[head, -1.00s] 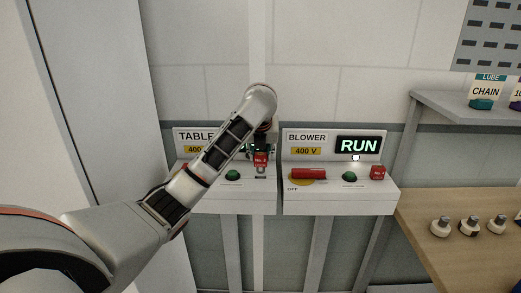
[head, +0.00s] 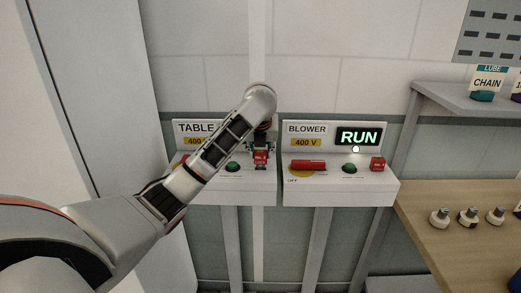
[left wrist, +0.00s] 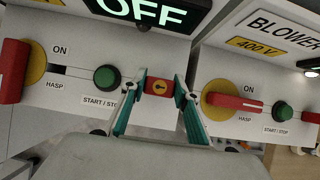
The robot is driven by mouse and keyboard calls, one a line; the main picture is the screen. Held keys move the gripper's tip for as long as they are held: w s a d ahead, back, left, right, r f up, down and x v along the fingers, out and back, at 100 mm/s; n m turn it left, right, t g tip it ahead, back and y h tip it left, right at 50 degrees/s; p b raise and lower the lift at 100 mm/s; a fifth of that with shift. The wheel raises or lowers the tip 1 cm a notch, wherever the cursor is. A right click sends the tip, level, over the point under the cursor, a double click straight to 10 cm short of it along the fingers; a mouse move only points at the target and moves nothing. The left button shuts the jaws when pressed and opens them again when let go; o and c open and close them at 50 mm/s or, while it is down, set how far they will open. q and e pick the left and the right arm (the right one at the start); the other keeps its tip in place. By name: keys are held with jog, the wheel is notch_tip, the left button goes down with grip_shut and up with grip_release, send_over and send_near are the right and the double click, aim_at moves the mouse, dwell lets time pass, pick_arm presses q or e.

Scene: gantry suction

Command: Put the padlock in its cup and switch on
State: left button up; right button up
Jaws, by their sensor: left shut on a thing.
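My right gripper is not in view.
The BLOWER panel (head: 340,192) stands close on the right; its display (head: 358,137) reads RUN. It has a horizontal red handle (head: 308,164), a green button (head: 349,168) and a red block (head: 378,164). A wooden bench (head: 440,255) with several knobs (head: 468,217) stands further right.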

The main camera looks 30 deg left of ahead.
pick_arm(q)
jog(key=shift+f, duration=1.05)
jog(key=o, duration=1.3)
jog(key=shift+c, duration=0.2)
jog(key=v, duration=1.2)
